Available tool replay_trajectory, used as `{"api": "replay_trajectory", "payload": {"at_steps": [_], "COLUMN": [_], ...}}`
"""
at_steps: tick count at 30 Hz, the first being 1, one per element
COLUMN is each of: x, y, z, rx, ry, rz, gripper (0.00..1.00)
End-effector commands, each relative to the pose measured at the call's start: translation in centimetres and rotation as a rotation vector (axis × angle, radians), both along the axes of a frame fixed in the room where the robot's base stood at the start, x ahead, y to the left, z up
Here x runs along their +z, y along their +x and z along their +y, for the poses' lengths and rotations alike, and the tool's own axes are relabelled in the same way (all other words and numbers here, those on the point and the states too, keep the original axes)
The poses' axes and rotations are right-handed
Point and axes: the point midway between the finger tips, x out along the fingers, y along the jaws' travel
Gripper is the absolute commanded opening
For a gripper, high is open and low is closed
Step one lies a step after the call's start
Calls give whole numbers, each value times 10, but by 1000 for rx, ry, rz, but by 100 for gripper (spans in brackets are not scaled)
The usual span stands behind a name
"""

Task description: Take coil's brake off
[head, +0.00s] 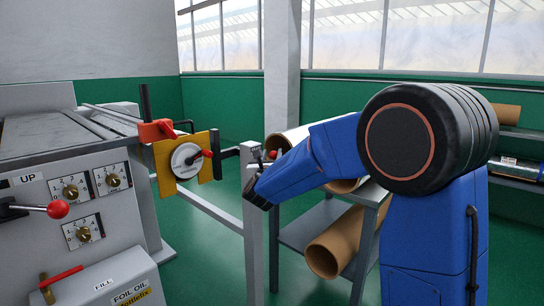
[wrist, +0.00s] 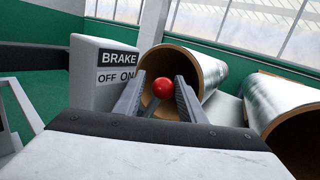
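The brake's grey box (wrist: 100,72) stands left in the wrist view, labelled BRAKE with OFF and ON below. A red ball knob (wrist: 162,88) on a dark stem is just right of the ON label. My gripper (wrist: 160,80) is open, with one finger on each side of the knob. Gaps show between the knob and both fingers. In the head view my gripper (head: 264,157) is by the top of the grey post, and a bit of red knob (head: 272,154) shows there. The lower part of the stem is mostly hidden by the fingers.
Foil-wrapped cardboard rolls (wrist: 205,68) lie behind and right of the knob, on a grey rack (head: 305,232). A grey machine (head: 35,185) with dials and a red-knobbed lever (head: 58,209) stands left. A yellow plate (head: 163,165) with a red handle is near the post.

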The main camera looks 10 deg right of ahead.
Motion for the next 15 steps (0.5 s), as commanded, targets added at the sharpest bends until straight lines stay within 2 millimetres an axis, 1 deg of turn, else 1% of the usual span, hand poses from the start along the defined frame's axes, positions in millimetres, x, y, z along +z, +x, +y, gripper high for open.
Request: {"api": "replay_trajectory", "payload": {"at_steps": [8,11,15], "x": [1,0,-3], "y": [-2,-9,-29], "z": [2,4,12], "rx": [2,3,4], "ry": [0,-1,-1], "rz": [-1,-1,0], "gripper": [35,35,35]}}
